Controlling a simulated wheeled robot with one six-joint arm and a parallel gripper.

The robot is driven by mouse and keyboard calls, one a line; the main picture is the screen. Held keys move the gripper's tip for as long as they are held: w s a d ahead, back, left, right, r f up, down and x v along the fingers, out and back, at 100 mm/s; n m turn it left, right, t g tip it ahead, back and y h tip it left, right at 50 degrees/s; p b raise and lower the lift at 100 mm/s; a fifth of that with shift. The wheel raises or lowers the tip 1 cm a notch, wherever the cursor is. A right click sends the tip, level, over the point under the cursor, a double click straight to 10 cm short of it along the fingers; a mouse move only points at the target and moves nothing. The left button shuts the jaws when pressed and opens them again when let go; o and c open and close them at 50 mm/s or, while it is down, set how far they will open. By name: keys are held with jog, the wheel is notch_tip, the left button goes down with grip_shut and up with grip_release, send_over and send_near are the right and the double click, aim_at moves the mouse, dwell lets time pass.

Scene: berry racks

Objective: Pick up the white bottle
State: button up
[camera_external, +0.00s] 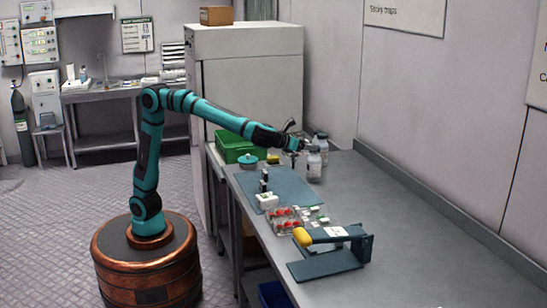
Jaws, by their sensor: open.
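Two pale bottles stand upright near the far end of the grey bench, beside the wall. The nearer bottle (314,166) has a light cap and a greyish-white body. The second bottle (322,143) stands just behind it and is partly hidden. I cannot tell which of them is the white one. My gripper (304,146) is open at the end of the outstretched arm, just left of the bottles' upper parts. It looks small here, and I cannot tell whether it touches a bottle.
A green crate (229,147) and a teal round-lidded pot (247,161) stand left of the gripper. A blue mat (290,184), berry punnets (284,218) and a dark stand with a yellow-ended tool (334,250) lie nearer. The bench's right side is clear.

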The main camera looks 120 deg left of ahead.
aim_at(314, 164)
jog(key=x, duration=0.7)
jog(key=shift+d+f, duration=0.15)
jog(key=shift+f, duration=0.2)
jog(key=shift+c, duration=0.2)
grip_shut()
